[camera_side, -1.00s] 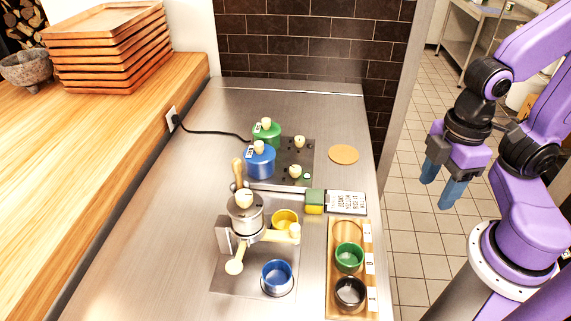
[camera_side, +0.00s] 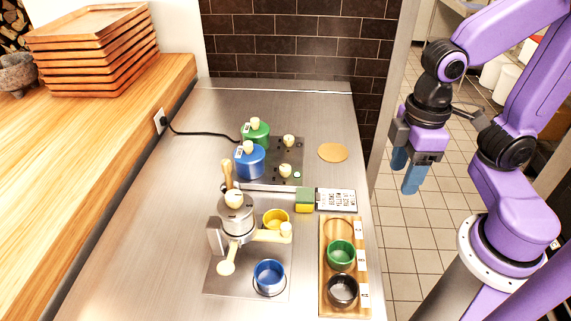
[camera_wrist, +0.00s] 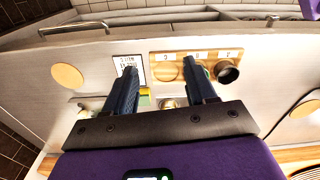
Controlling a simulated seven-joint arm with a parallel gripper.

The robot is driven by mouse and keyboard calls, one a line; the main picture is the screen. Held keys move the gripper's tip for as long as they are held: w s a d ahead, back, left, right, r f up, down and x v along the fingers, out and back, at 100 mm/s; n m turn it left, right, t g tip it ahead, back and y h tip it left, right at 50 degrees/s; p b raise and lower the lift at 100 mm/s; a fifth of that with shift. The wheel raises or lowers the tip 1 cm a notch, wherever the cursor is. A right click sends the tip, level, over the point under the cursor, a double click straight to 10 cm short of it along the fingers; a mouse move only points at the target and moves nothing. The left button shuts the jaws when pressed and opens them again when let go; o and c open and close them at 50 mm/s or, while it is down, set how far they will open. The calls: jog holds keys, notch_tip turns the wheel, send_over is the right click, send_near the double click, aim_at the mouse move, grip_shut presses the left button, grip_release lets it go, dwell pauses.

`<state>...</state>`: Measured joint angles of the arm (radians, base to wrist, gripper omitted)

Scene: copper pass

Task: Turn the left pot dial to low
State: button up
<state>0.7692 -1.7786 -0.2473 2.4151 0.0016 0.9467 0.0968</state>
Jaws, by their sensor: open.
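A blue pot (camera_side: 249,161) and a green pot (camera_side: 257,134) stand side by side on a dark hot plate (camera_side: 294,156), each with a cream lid knob. Two cream dials sit on the plate right of the pots: one beside the green pot (camera_side: 289,140), one beside the blue pot (camera_side: 284,170). Their settings are too small to read. A small pale green spot is beside the nearer dial. My gripper (camera_side: 405,174) is open and empty, off the counter's right edge and well right of the dials. Its two fingers (camera_wrist: 160,70) are apart in the wrist view, where dials and pots cannot be made out.
A coffee press (camera_side: 238,220) stands in front of the plate, with a yellow cup (camera_side: 275,218) and blue cup (camera_side: 269,275) beside it. A sponge (camera_side: 304,200), text card (camera_side: 337,200) and wooden tray (camera_side: 330,300) of cups lie between. A tan disc (camera_side: 332,152) lies right.

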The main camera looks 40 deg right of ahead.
jog(key=w+a+r+m, duration=0.2)
jog(key=w+a+m, duration=0.15)
jog(key=w, duration=0.35)
jog(key=w+a+r+m, duration=0.1)
jog(key=w+a+m, duration=0.2)
jog(key=w+m, duration=0.35)
jog(key=r+m, duration=0.2)
jog(key=m, duration=0.4)
send_over(285, 167)
notch_tip(285, 167, down, 18)
jog(key=shift+r, duration=0.25)
grip_shut()
